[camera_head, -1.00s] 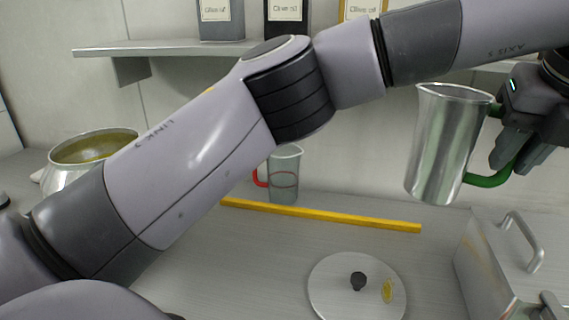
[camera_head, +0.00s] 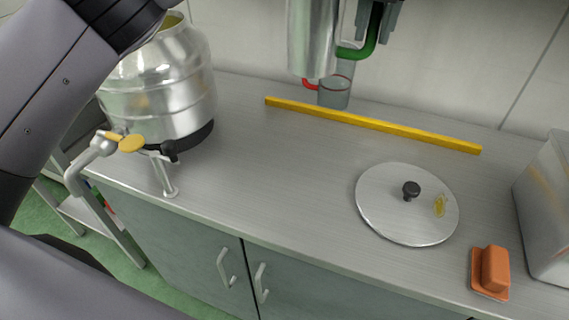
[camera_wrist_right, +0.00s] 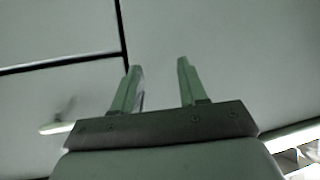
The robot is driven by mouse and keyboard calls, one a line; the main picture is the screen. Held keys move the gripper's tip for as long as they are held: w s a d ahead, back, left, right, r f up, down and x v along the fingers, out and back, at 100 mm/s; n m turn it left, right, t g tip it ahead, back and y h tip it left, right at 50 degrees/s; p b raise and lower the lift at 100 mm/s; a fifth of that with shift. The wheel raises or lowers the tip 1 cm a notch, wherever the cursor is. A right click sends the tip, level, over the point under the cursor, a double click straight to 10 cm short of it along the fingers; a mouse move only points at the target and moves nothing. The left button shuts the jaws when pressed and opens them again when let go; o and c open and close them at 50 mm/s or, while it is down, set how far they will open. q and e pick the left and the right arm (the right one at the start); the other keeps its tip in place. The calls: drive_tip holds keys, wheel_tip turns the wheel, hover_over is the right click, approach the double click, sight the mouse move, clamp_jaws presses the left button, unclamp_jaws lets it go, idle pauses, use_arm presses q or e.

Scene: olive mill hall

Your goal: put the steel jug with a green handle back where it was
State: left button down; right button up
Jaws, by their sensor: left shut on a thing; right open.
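The steel jug (camera_head: 311,45) with a green handle (camera_head: 372,35) hangs upright at the top of the head view, its upper part cut off by the frame edge. My left gripper (camera_head: 378,14) is shut on its green handle and holds the jug above the back of the counter. The jug's lower end overlaps the red-handled measuring jug in the picture. My right gripper (camera_wrist_right: 160,88) shows in the right wrist view, open and empty, with a pale cabinet front and a handle beyond it.
A yellow bar (camera_head: 370,125) lies along the back of the counter (camera_head: 270,170), before the clear measuring jug (camera_head: 335,93). A round lid (camera_head: 385,215), an orange block (camera_head: 492,272) and a steel box (camera_head: 548,215) are at right. A steel drum (camera_head: 165,90) with a tap stands left. The counter's middle is clear.

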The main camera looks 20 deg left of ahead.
use_arm(q)
drive_tip(key=a+f+m+b, duration=0.1)
drive_tip(key=f, duration=0.7)
drive_tip(key=a+f+m+h+b, duration=0.1)
drive_tip(key=a+f+b, duration=0.1)
drive_tip(key=f, duration=0.6)
drive_tip(key=s+a+f+m+b, duration=0.1)
drive_tip(key=f+b, duration=0.1)
drive_tip(key=f, duration=0.6)
drive_tip(key=shift+a+f+m+h, duration=0.15)
drive_tip(key=shift+f+m+h, duration=0.15)
drive_tip(key=shift+f+h, duration=0.1)
drive_tip(key=shift+f+b, duration=0.2)
drive_tip(key=shift+b, duration=0.1)
drive_tip(key=c, duration=1)
unclamp_jaws()
drive_tip(key=shift+r, duration=0.15)
